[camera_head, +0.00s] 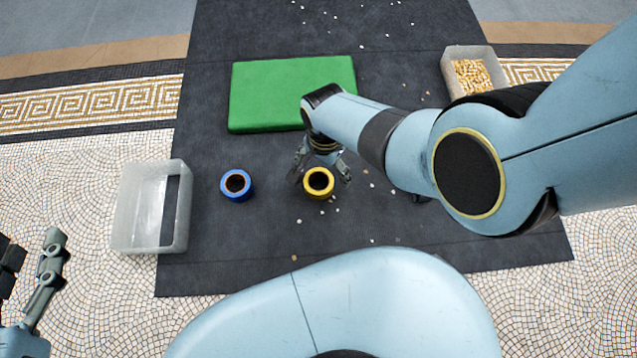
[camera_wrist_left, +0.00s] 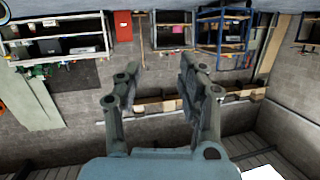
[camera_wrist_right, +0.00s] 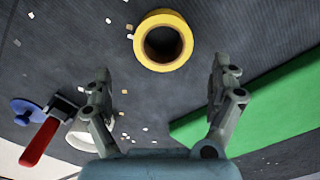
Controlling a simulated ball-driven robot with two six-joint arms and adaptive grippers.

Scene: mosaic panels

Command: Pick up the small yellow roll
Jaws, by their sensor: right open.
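The small yellow roll (camera_head: 318,195) is a short ring with a dark hole. It lies on the dark mat in the head view. My right gripper (camera_head: 322,168) is over it there, fingers apart on its far side. In the right wrist view the yellow roll (camera_wrist_right: 139,38) lies beyond the gap between the open, empty fingertips (camera_wrist_right: 160,72). My left gripper (camera_head: 32,262) is at the left edge of the head view, away from the mat. The left wrist view shows its fingers (camera_wrist_left: 158,72) apart and empty, facing a wall with shelves.
A blue roll (camera_head: 236,198) lies left of the yellow one. A green board (camera_head: 290,90) lies behind. A clear bin (camera_head: 128,215) stands left; another bin (camera_head: 452,72) holds tan pieces. A red-handled tool (camera_wrist_right: 40,142) shows in the right wrist view. Small chips dot the mat.

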